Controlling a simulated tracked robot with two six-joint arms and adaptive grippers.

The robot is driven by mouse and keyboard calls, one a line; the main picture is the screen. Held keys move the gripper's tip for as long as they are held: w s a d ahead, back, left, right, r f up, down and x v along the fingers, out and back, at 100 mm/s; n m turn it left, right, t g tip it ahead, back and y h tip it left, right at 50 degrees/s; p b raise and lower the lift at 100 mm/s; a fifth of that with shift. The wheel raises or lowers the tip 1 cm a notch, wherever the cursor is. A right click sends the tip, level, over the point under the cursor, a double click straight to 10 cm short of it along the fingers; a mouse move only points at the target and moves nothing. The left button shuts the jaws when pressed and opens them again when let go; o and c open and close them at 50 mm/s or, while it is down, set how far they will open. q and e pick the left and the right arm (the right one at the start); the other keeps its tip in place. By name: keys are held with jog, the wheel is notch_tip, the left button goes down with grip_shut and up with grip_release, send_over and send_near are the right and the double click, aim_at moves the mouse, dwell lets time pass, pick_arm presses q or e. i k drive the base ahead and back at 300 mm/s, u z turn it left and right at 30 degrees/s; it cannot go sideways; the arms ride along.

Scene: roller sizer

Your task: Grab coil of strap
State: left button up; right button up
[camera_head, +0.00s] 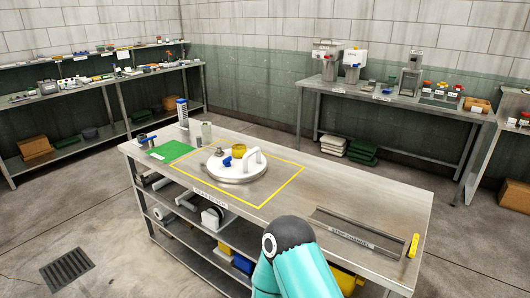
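I cannot tell for certain which thing is the coil of strap. A round yellow piece (239,150), possibly a coil, sits on top of a white disc-shaped device (236,164) with a white arched handle, inside a yellow outlined square on the steel workbench (345,188). A dark and white round item (213,217) rests on the shelf below. A small yellow item (413,245) is at the bench's right end, beside a long labelled channel plate (356,233). Neither gripper is in view; only a teal and black part of one of my arms shows at the bottom.
A green mat (168,152), a blue-handled part (146,138), a bottle (206,132) and a tall cylinder (182,112) stand at the bench's left end. Loaded shelving (106,80) lines the left wall. A side table (390,95) with several containers stands behind. A floor drain (68,270) is at lower left.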

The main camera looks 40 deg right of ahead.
aim_at(237, 150)
jog(key=z, duration=0.5)
jog(key=i, duration=1)
jog(key=u, duration=0.05)
